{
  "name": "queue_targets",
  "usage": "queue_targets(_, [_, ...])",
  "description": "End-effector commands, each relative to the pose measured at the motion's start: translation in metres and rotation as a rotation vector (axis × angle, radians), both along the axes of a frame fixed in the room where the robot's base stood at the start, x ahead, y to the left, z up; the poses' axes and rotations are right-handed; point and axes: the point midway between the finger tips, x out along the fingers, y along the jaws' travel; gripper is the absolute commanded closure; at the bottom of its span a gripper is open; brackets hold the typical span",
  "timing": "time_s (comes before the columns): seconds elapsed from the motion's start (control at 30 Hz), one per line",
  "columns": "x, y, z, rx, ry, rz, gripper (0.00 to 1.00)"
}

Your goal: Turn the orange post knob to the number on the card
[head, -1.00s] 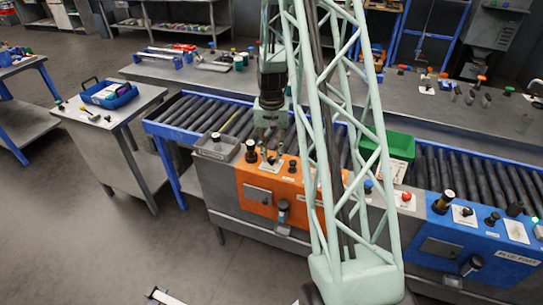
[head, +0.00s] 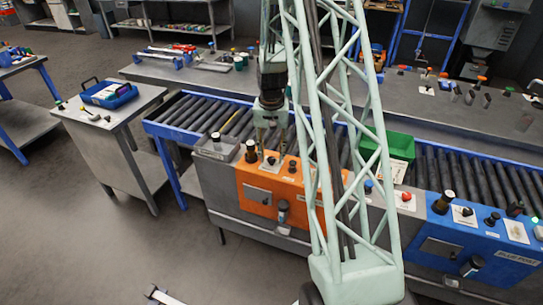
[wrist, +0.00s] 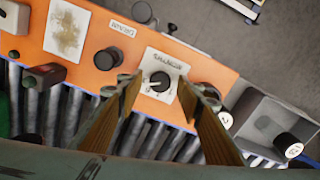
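The orange post (head: 255,207) stands in front of the roller conveyor. In the wrist view its black round knob (wrist: 159,82) sits on a white dial plate (wrist: 167,64) with small markings. The knob has a light pointer mark, but its exact setting is too small to read. My gripper (wrist: 160,88) is open, with one finger on each side of the knob and no clear contact. In the head view my gripper (head: 271,148) is above the post top. A white card (wrist: 66,28) on the post carries a brownish smudge; I cannot read a number on it.
A black knob (wrist: 104,59) and a dark button (wrist: 205,90) flank the dial. A grey tray (wrist: 262,113) holding a white-topped black cylinder (wrist: 288,146) adjoins the post. The conveyor (head: 190,112) runs behind. A blue post (head: 470,240) stands to the right.

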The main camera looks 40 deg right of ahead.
Motion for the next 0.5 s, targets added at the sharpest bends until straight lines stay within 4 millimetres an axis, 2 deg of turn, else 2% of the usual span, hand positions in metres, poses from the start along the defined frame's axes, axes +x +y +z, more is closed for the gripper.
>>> queue_targets(0.27, [0.001, 0.0, 0.011, -0.001, -0.002, 0.0, 0.67])
queue_targets(0.5, [0.001, 0.0, 0.033, -0.002, -0.003, 0.0, 0.67])
